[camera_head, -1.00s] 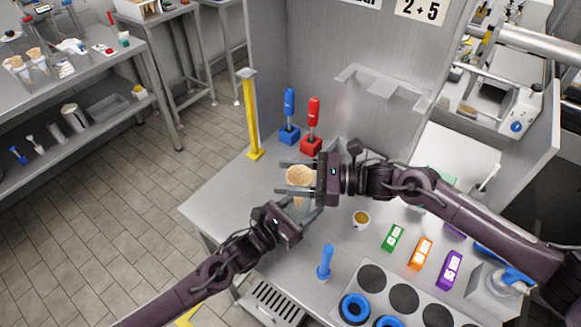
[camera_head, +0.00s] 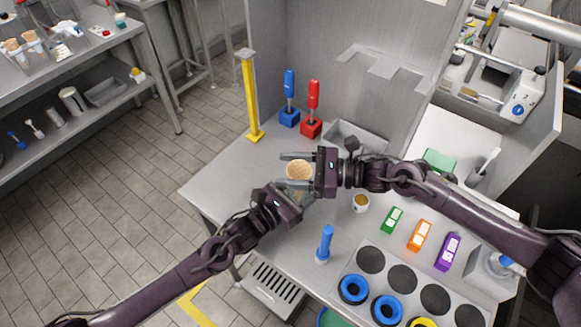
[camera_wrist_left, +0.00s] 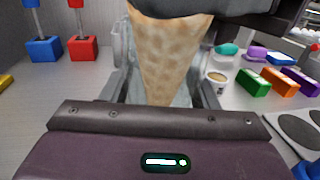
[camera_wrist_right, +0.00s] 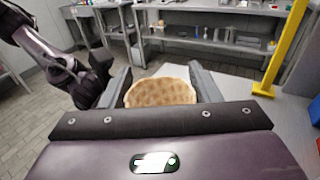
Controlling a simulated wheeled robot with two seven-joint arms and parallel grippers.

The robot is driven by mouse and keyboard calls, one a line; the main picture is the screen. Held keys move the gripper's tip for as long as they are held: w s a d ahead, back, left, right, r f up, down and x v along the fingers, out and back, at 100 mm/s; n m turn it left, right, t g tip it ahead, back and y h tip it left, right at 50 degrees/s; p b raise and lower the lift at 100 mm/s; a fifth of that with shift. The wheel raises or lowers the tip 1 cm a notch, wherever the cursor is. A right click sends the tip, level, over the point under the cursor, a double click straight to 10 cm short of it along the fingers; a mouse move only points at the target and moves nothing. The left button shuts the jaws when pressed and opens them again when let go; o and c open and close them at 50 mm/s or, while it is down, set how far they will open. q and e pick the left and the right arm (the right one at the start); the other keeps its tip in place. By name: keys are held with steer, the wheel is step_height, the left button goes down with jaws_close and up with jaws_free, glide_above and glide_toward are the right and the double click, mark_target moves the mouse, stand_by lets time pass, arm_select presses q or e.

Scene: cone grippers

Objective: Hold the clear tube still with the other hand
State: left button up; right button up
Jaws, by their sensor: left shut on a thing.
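The clear tube (camera_wrist_left: 183,97) stands between the fingers of my left gripper (camera_head: 297,201), which is shut on it. The tube is faint and mostly hidden in the head view. A tan waffle cone (camera_head: 299,169) points down into the tube, and its tapered side (camera_wrist_left: 168,55) shows in the left wrist view. My right gripper (camera_head: 283,170) is around the cone's upper part, its fingers wide apart and open. In the right wrist view the cone's round top (camera_wrist_right: 160,93) lies between the two fingers; whether they touch it is hard to tell.
A yellow post (camera_head: 251,98) and blue (camera_head: 289,118) and red (camera_head: 311,128) handled tools stand behind. The table's left part is clear.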

steer(key=o, duration=0.4)
steer(key=d, duration=0.8)
steer(key=s+d, duration=0.1)
steer(key=d, duration=0.3)
steer(key=shift+r, duration=0.4)
arm_select(q)
steer(key=o, duration=1.4)
steer(key=shift+c, duration=0.2)
steer(key=shift+o, duration=0.7)
